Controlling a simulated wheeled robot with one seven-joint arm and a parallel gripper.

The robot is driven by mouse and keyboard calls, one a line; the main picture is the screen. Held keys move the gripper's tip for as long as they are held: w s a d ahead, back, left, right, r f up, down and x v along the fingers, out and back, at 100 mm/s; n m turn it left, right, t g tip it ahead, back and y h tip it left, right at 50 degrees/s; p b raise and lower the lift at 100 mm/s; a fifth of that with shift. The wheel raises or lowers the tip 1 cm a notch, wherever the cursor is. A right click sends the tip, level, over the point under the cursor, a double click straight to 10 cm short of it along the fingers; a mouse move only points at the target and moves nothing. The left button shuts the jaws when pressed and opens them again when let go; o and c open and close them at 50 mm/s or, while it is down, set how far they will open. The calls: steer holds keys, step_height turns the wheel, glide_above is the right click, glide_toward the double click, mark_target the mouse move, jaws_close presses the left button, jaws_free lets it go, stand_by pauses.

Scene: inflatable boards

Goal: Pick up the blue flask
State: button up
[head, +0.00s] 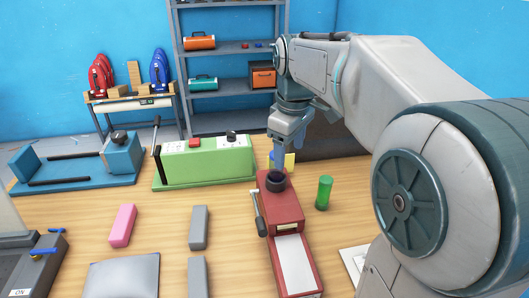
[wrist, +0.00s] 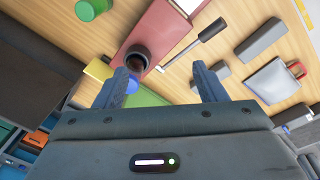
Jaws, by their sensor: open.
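A small blue patch, which looks like the blue flask (wrist: 133,85), shows in the wrist view just inside the left finger, partly hidden by it. In the head view a sliver of blue (head: 271,156) shows behind my gripper, beside a yellow block (head: 290,160); its full shape is hidden. My gripper (head: 281,152) points down above the far end of the red machine. In the wrist view my gripper (wrist: 162,75) has its fingers wide apart with nothing held between them.
The red machine (head: 282,213) with a dark round cup stands close to my gripper. A green cylinder (head: 324,192) is to its right and a green machine (head: 205,163) to its left. Grey blocks and a pink block (head: 121,226) lie on the wooden table, with bare wood between.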

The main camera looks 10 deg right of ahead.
steer(key=w+r+n+g, duration=0.1)
steer(key=w+r+n, duration=0.1)
steer(key=w+n, duration=0.6)
steer(key=m+b, duration=0.1)
steer(key=b, duration=0.1)
glide_above(277, 170)
steer(key=w+d, duration=0.1)
steer(key=w, duration=0.1)
step_height(277, 170, down, 9)
steer(key=shift+d+r, duration=0.15)
steer(key=shift+r, duration=0.05)
steer(key=shift+w+a+f, duration=0.1)
steer(key=shift+a+f, duration=0.15)
steer(key=shift+f, duration=1.1)
steer(key=shift+a+f, duration=0.2)
steer(key=shift+f, duration=1.1)
steer(key=c, duration=1.2)
